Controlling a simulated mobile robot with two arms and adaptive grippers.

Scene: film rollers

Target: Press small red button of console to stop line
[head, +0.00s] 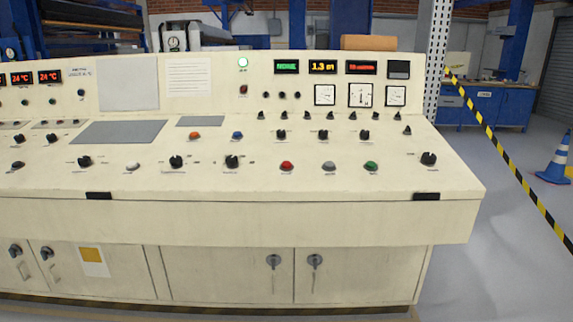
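The cream control console (250,218) fills the left and middle of the head view. A small red button (286,166) sits on its sloped top near the front edge. A grey button (329,166) and a green button (371,166) stand to its right in the same row. A black knob (232,162) is to its left. A green lamp (243,62) glows on the upright panel, beside a lit green display (286,67). A dark red round piece (243,89) is below the lamp. Neither of my grippers is in view.
An orange button (194,136) and a blue button (237,136) lie farther back. Black-yellow tape (500,150) runs along the right. A blue cone (555,160) and blue cabinets (500,106) stand beyond. Grey floor (490,260) is open right of the console.

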